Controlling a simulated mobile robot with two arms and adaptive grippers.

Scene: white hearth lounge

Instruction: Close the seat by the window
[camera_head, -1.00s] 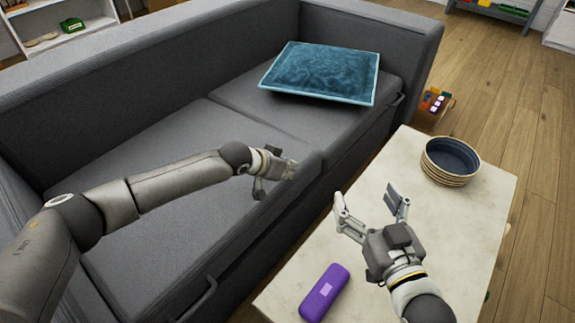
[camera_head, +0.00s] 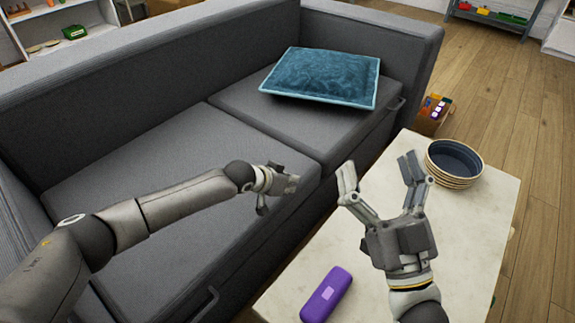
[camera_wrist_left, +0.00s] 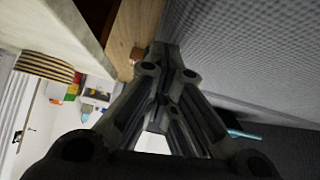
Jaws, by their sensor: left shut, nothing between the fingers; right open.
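The grey sofa has two seat sections with handles on their fronts. The near seat (camera_head: 150,190) lies down and looks about level with the far seat (camera_head: 300,120). I cannot tell from a window which seat is meant, as none shows. My left gripper (camera_head: 292,180) is shut and empty at the front edge of the near seat; whether it touches is unclear. In the left wrist view its closed fingers (camera_wrist_left: 165,55) are beside grey upholstery (camera_wrist_left: 245,50). My right gripper (camera_head: 380,168) is open and empty above the table.
A blue cushion (camera_head: 325,75) lies on the far seat. A pale low table (camera_head: 400,270) stands close in front of the sofa, with a purple case (camera_head: 326,294) and stacked bowls (camera_head: 454,163). A small box of coloured items (camera_head: 434,112) stands beyond. Wooden floor is clear at right.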

